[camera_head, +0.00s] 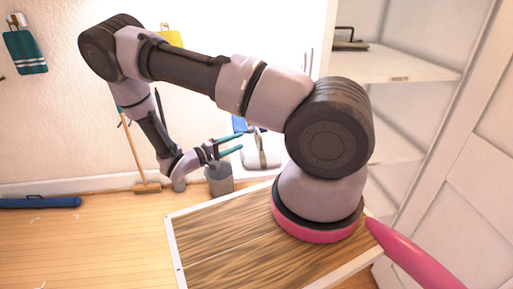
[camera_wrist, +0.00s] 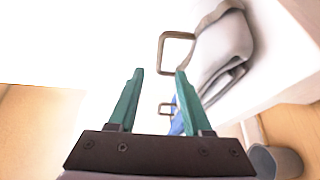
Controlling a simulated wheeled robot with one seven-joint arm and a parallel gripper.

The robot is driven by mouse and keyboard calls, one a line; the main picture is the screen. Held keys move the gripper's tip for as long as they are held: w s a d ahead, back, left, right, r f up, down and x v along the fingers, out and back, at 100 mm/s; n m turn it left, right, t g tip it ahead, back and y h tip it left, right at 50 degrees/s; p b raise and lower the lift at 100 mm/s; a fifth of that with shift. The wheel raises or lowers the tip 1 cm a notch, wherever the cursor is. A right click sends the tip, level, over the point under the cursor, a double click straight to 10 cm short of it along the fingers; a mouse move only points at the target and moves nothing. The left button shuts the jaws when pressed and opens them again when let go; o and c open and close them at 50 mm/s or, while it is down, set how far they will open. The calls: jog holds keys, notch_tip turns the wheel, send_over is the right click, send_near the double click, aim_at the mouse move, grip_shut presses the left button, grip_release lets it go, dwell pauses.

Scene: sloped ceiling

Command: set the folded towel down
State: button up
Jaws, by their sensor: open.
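My gripper (camera_wrist: 159,74) is open, with its two teal fingers apart and nothing between them. A grey folded towel (camera_wrist: 222,52) lies on or against a white surface (camera_wrist: 268,70), beyond and to the right of the right finger in the wrist view. Its layered folds show at the near end. It appears apart from the fingers, though I cannot tell for sure. In the head view my gripper (camera_head: 239,143) points right, and the grey towel (camera_head: 262,154) is just past the fingertips, partly hidden by my arm.
Metal loop handles (camera_wrist: 162,52) are near the fingertips. A blue item (camera_wrist: 177,122) shows behind the right finger. A grey bin (camera_head: 219,180) stands on the floor below my gripper, near a broom (camera_head: 137,155). White shelves (camera_head: 395,65) stand at the right; open floor is at the left.

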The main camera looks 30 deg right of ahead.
aim_at(259, 132)
jog(key=x, duration=1)
jog(key=shift+w+d+r, duration=0.1)
jog(key=shift+w+d, duration=0.1)
jog(key=shift+d, duration=0.15)
grip_shut()
dwell(1.0)
